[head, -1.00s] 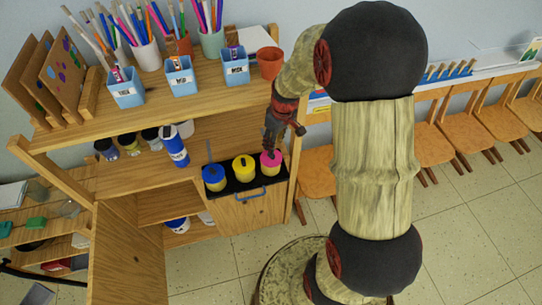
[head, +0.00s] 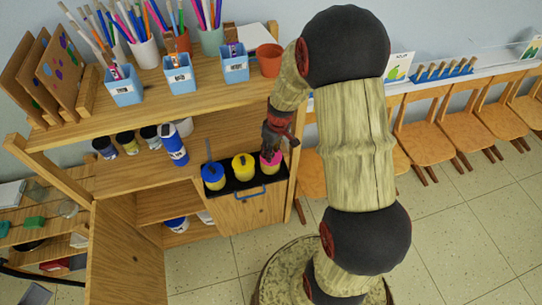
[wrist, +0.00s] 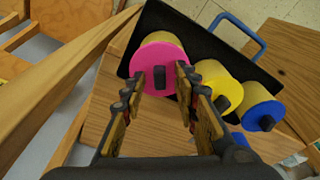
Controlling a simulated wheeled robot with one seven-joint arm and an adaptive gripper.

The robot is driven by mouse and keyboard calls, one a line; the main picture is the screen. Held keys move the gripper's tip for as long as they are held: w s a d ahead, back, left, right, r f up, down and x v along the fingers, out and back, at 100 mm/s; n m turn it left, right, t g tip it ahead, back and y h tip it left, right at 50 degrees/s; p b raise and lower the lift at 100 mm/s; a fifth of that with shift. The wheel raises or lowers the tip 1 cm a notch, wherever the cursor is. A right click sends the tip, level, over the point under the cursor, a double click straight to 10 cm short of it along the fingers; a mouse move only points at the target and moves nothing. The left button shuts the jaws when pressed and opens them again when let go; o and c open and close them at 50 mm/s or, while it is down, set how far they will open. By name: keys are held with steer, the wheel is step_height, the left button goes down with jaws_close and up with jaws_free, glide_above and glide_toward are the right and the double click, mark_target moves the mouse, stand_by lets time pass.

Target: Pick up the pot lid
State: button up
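The pink lid (wrist: 165,60) is nearest my gripper and has a dark upright knob (wrist: 159,77). It also shows in the head view (head: 271,166), partly hidden by my gripper. The yellow lid (wrist: 222,83) and the blue lid (wrist: 262,116) stand beside it. My gripper (wrist: 160,78) is open over the pink lid, its two fingers on either side of the knob with a gap to each. Whether a fingertip touches the lid I cannot tell.
The black tray (head: 229,187) has a blue handle (head: 249,194) and sits on a wooden cabinet. An upper shelf holds blue brush boxes (head: 180,80) and a terracotta pot (head: 270,60). A blue-and-white bottle (head: 173,145) stands left of the tray. Wooden chairs (head: 427,142) line the wall.

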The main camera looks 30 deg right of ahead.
steer(key=c, duration=0.6)
jaws_close()
steer(key=shift+r, duration=0.2)
